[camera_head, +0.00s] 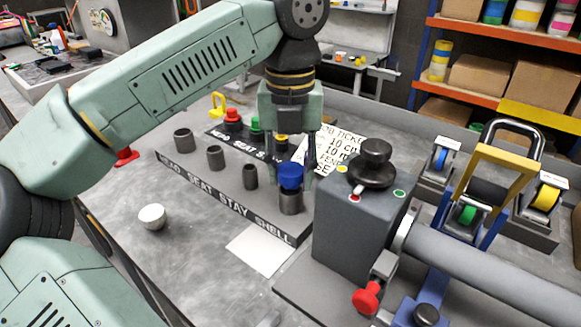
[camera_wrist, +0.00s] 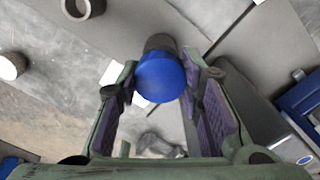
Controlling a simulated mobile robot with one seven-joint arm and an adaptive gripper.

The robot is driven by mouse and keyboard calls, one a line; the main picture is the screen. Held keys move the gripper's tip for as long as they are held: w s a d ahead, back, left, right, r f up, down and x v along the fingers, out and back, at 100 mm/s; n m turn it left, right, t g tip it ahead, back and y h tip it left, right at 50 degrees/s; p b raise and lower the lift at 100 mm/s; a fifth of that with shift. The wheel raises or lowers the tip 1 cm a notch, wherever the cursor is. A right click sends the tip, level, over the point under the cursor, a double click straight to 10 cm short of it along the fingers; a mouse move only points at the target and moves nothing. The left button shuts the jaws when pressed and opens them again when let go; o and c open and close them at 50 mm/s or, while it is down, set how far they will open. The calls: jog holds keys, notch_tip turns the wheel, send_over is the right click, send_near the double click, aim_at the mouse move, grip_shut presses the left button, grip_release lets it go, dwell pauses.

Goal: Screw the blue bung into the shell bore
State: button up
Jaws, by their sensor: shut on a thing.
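The blue bung (camera_head: 290,177) is between the fingers of my gripper (camera_head: 291,172), which point down and are shut on it. The bung sits upright at the mouth of the grey shell bore (camera_head: 291,204), the rightmost collar on the block marked HEAD, SEAT, STAY, SHELL (camera_head: 228,200). I cannot tell how deep its thread sits. In the wrist view the bung's round blue top (camera_wrist: 160,77) lies between the fingertips, with the dark collar (camera_wrist: 160,42) behind it.
Several empty grey collars stand along the block to the left. Red and green bungs (camera_head: 233,117) stand behind. A white cap (camera_head: 152,216) lies on the table at left. A grey housing with a black knob (camera_head: 374,163) stands close on the right.

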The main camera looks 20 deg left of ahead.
jog(key=shift+f+b, duration=0.4)
jog(key=shift+f, duration=0.15)
jog(key=shift+r+p, duration=0.35)
jog(key=shift+r, duration=0.2)
jog(key=shift+f+b, duration=0.75)
jog(key=shift+f, duration=0.1)
dwell(1.5)
jog(key=shift+s+a, duration=0.1)
jog(key=shift+s, duration=0.1)
jog(key=shift+r, duration=0.2)
jog(key=shift+w+r+p, duration=0.1)
jog(key=shift+r+p, duration=0.25)
jog(key=shift+p, duration=0.1)
jog(key=shift+w, duration=0.15)
jog(key=shift+f+b, duration=0.5)
jog(key=shift+f, duration=0.05)
dwell(1.1)
